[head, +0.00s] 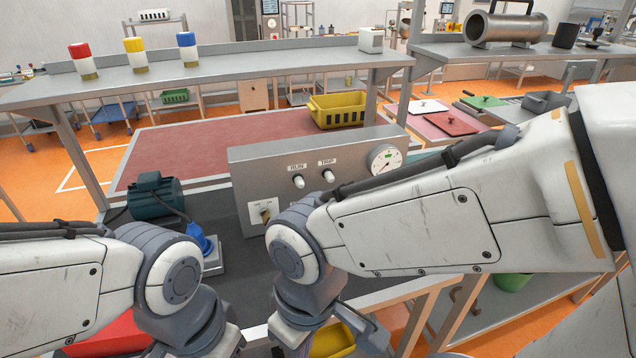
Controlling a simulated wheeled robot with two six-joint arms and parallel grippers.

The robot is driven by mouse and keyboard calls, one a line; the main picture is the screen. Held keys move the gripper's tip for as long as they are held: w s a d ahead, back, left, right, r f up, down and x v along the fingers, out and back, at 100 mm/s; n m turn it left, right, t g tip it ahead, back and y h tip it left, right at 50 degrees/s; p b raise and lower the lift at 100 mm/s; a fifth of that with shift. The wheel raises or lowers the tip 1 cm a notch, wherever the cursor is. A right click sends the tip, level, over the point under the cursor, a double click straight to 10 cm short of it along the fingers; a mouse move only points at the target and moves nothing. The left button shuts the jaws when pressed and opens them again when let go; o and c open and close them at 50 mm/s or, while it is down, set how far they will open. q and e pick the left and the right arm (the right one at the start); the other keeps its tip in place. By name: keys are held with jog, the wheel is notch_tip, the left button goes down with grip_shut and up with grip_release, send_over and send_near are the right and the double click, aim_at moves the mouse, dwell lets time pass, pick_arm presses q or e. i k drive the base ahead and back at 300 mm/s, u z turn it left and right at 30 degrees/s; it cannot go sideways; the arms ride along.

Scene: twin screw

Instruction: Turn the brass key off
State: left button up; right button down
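The brass key (265,215) sits in a small pale plate at the lower left of the grey control panel's front face. It looks small and blurred, and I cannot tell its exact turn position. The grey control panel (245,168) stands on the dark bench top and carries the key plate, two white knobs marked RUN and TRIP, and a round gauge. My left arm comes in from the left and bends down at the bottom; its gripper is out of view. My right arm crosses the panel's lower right and bends down just right of the key; its gripper does not show.
A dark teal motor (155,197) and a blue-handled device (200,242) on a grey plate stand left of the panel. A yellow crate (337,112) sits behind it on the red surface. Dark bench top shows bare between the blue device and my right arm.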

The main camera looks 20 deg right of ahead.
aim_at(264, 212)
jog(key=u, duration=0.05)
jog(key=k, duration=0.5)
jog(key=u, duration=1.4)
jog(key=i, duration=0.85)
jog(key=z, duration=2)
